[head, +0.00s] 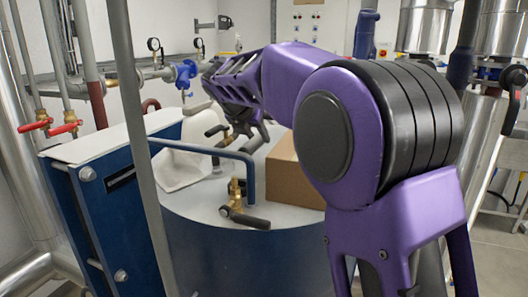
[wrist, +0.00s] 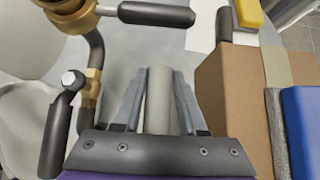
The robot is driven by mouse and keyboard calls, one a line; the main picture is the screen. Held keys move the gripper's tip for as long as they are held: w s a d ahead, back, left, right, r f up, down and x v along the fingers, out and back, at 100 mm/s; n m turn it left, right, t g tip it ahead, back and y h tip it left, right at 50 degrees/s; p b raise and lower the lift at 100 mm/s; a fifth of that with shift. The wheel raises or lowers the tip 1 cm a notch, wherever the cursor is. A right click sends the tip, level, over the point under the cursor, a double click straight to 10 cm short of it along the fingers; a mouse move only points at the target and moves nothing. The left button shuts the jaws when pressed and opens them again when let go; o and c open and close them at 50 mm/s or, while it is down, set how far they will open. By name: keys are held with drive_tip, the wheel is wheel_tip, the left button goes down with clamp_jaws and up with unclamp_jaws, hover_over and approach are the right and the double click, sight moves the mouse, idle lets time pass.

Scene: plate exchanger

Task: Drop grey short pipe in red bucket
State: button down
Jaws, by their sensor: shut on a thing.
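My gripper (wrist: 158,82) is at the bottom middle of the wrist view. Its two grey fingers are closed on the sides of a grey short pipe (wrist: 158,98), which lies lengthwise between them. The far end of the pipe shows between the fingertips; its near end is hidden by the gripper body. In the head view my purple arm reaches over the blue tank, and the pipe cannot be clearly made out there. I see no red bucket in either view.
A cardboard box (head: 290,172) stands on the blue tank (head: 235,245), right of my gripper in the wrist view (wrist: 232,98). Brass valve fittings (wrist: 92,88) with black handles are close on the left. A blue pipe rail (head: 205,150) and white scoop-like piece (head: 178,168) are nearby.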

sight(263, 162)
wheel_tip(263, 162, down, 5)
drive_tip(key=shift+w+r+b, duration=0.1)
drive_tip(key=shift+r+b, duration=0.05)
drive_tip(key=shift+b, duration=0.15)
drive_tip(key=w, duration=0.1)
drive_tip(key=w+d, duration=0.1)
drive_tip(key=w, duration=0.1)
drive_tip(key=shift+w+d+f+p, duration=0.25)
drive_tip(key=shift+w+d+p, duration=0.05)
drive_tip(key=shift+w+p, duration=0.1)
drive_tip(key=shift+f, duration=0.4)
drive_tip(key=shift+s+r, duration=0.1)
drive_tip(key=shift+c, duration=2.3)
unclamp_jaws()
